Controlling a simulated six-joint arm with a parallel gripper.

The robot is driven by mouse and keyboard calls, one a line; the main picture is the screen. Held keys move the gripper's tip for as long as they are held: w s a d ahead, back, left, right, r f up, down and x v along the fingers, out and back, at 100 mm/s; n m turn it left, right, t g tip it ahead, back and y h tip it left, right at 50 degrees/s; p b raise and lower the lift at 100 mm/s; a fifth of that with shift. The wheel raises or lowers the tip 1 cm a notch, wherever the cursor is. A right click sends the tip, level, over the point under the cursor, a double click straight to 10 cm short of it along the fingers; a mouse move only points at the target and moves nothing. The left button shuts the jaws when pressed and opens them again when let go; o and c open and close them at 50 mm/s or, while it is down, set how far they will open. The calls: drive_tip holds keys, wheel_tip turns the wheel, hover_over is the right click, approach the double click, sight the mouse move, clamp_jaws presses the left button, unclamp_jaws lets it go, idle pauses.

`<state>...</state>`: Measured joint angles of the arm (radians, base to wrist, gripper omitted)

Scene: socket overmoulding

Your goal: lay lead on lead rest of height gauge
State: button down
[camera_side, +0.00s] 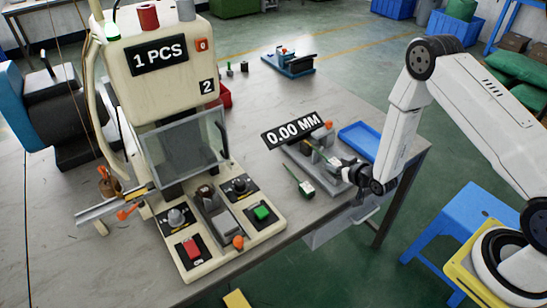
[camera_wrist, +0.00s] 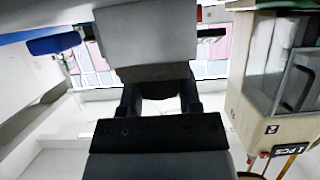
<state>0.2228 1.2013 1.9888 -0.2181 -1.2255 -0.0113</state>
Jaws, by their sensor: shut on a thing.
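The height gauge (camera_side: 296,158) is a grey block on the bench with an orange knob and a sign reading 0.00 MM. My gripper (camera_side: 347,172) is at its right side, shut on a lead (camera_side: 332,161) with a green and white end. The lead reaches over the gauge; whether it touches the lead rest is too small to tell. Another green and white piece (camera_side: 306,188) with a dark end lies on the bench in front of the gauge. In the wrist view my gripper (camera_wrist: 160,100) fills the middle, and the lead is not clearly visible.
The moulding machine (camera_side: 165,75), with a 1 PCS sign and a clear guard, stands to the left. Its control base (camera_side: 262,240) has red and green buttons. A blue tray (camera_side: 360,138) lies behind my gripper near the bench edge. A blue fixture (camera_side: 289,62) sits farther back.

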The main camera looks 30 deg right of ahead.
drive_tip(key=shift+f, duration=0.1)
drive_tip(key=shift+c, duration=1.4)
unclamp_jaws()
drive_tip(key=v, duration=1.2)
drive_tip(key=shift+r, duration=0.2)
drive_tip(key=shift+w, duration=0.15)
